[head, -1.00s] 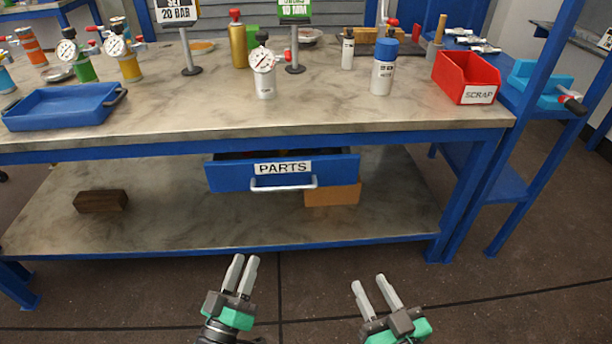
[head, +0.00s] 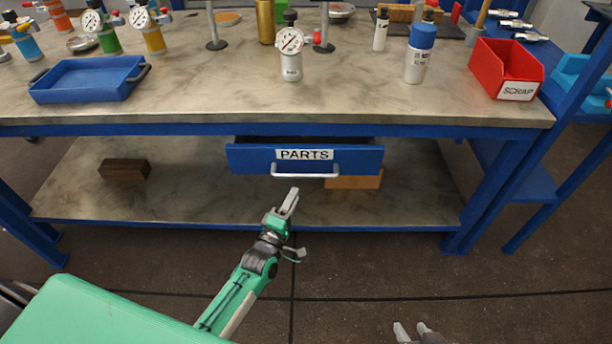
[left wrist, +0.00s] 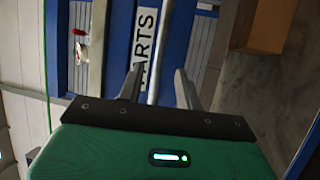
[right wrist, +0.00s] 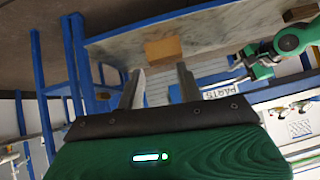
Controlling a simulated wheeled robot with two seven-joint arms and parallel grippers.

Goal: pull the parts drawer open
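The blue parts drawer (head: 250,159) hangs under the bench top, with a PARTS label and a silver bar handle (head: 305,175). A dark gap shows behind its front, so it stands slightly out. My left gripper (head: 290,198) is just below and in front of the handle. In the left wrist view the handle (left wrist: 161,55) runs lengthwise between the open fingers (left wrist: 158,88); I cannot tell whether they touch it. My right gripper (head: 412,330) is low in front of the bench, open and empty; its parted fingers also show in the right wrist view (right wrist: 160,88).
An orange-brown block (head: 354,182) and a dark brown block (head: 125,169) lie on the lower shelf (head: 210,190). The bench top holds a blue tray (head: 88,80), a red SCRAP bin (head: 507,70), gauges and bottles. The floor before the drawer is clear apart from my arms.

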